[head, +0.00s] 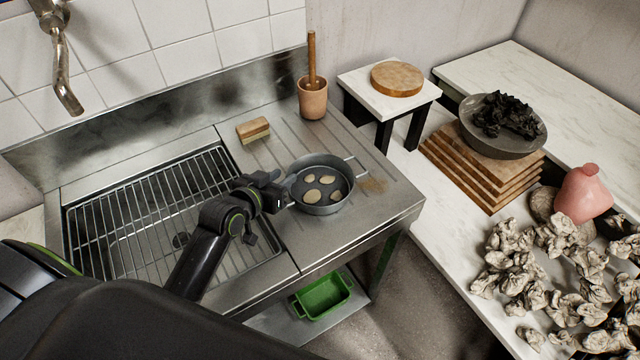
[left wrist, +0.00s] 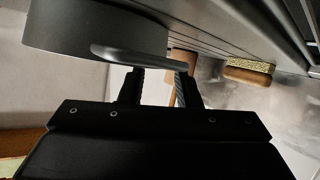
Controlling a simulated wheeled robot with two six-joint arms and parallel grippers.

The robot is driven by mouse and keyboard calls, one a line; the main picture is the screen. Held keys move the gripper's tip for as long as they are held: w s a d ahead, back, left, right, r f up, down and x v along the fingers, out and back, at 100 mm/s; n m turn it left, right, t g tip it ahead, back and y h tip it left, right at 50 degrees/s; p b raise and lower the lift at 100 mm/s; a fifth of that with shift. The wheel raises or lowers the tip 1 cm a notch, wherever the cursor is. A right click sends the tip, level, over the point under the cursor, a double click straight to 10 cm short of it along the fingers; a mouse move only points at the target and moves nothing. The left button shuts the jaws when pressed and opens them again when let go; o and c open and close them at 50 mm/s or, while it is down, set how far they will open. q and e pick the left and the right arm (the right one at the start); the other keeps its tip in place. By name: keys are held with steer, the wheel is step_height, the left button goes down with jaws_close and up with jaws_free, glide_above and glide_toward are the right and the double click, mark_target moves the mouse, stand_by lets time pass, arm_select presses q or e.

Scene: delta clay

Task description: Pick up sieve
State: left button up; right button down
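The sieve (head: 325,209) appears to be the round grey metal vessel with loop handles on the ribbed drainboard. Several pale flat round pieces lie in it, and I cannot make out any mesh. Its dark side wall (left wrist: 85,35) and a flat handle (left wrist: 140,56) show in the left wrist view. My left gripper (head: 286,190) is at the vessel's left side, by the near handle. In the left wrist view its two fingers (left wrist: 160,90) stand apart, with the handle across their tips. Whether they touch it is unclear. My right gripper is not in view.
A wire rack (head: 120,215) covers the sink to the left. A wooden brush (head: 253,130) and a clay mortar with pestle (head: 313,98) stand behind the vessel. A green tray (head: 322,297) sits below. Stacked boards (head: 470,175) and a bowl of dark lumps stand right.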

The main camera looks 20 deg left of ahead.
mark_target(291, 168)
arm_select(q)
steer(key=x, duration=0.2)
steer(key=p+x, duration=0.1)
steer(key=shift+w+a+r, duration=0.1)
steer(key=shift+w+r, duration=0.1)
steer(key=shift+w, duration=0.35)
steer(key=shift+w+f, duration=0.3)
steer(key=shift+w, duration=0.25)
jaws_close()
